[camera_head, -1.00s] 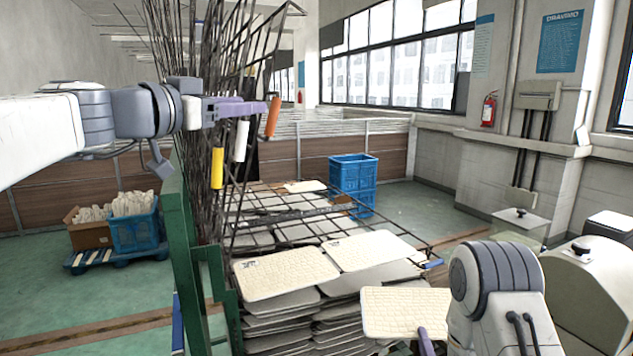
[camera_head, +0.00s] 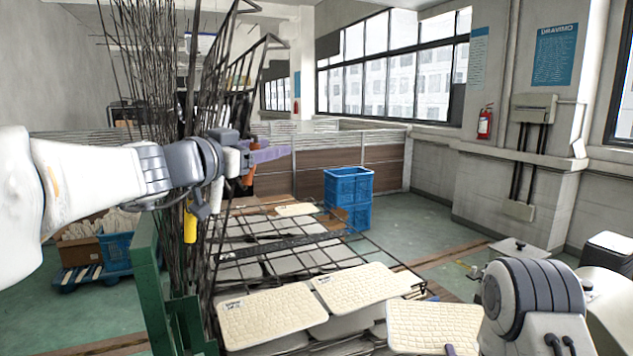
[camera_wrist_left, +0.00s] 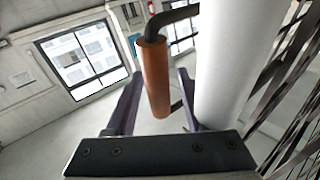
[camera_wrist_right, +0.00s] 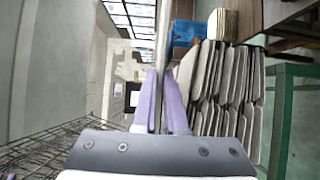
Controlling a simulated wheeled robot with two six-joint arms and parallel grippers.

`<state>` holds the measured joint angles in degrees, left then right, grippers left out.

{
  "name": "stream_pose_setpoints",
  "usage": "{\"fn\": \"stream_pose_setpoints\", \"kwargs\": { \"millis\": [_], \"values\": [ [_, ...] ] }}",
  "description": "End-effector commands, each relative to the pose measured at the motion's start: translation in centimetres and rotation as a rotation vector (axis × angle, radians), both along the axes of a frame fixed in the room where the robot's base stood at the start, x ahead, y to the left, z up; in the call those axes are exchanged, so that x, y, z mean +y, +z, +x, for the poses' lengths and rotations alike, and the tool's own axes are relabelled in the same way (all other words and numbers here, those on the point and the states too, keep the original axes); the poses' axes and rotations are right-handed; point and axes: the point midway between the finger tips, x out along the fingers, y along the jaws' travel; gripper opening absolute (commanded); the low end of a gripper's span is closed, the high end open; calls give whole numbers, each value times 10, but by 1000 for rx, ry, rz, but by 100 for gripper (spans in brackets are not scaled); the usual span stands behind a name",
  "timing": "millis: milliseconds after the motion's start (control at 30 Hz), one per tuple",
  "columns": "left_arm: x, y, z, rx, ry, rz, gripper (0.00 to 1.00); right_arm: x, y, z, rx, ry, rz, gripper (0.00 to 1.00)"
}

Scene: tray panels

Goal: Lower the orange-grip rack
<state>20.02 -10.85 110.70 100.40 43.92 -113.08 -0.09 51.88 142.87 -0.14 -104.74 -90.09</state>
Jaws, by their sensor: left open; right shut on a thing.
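The orange grip (camera_head: 248,177) hangs on the bent black rod of an upright wire rack (camera_head: 240,60). In the left wrist view the orange grip (camera_wrist_left: 155,80) stands between the two fingers, with gaps on both sides. My left gripper (camera_head: 268,152) is open around it, not closed on it. A thick white grip (camera_wrist_left: 228,65) is close by on the right in that view. My right gripper (camera_wrist_right: 162,100) is shut on a cream panel (camera_head: 435,326), which shows edge-on in the right wrist view.
A yellow grip (camera_head: 190,224) hangs left of the orange one. A lowered wire rack (camera_head: 330,243) lies over stacked panels, with two cream panels (camera_head: 272,311) at its front. A green post (camera_head: 150,285) stands at left. Blue crates (camera_head: 348,186) stand behind.

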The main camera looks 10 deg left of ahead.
Motion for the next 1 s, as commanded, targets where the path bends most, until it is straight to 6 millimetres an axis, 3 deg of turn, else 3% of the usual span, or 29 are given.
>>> {"fn": "stream_pose_setpoints", "kwargs": {
  "millis": [67,133,200,233,1000],
  "values": [
    [0,0,0,0,1,0,53,1,0,0,-2,1,0,0],
    [0,0,0,0,0,0,34,1,0,0,-2,1,0,0],
    [0,0,0,0,0,0,7,0,0,0,-2,0,0,0],
    [0,0,0,0,0,0,0,0,0,0,-2,0,0,0],
    [-2,1,0,-2,-2,0,0,-3,0,-1,-1,-4,0,0]
  ]
}}
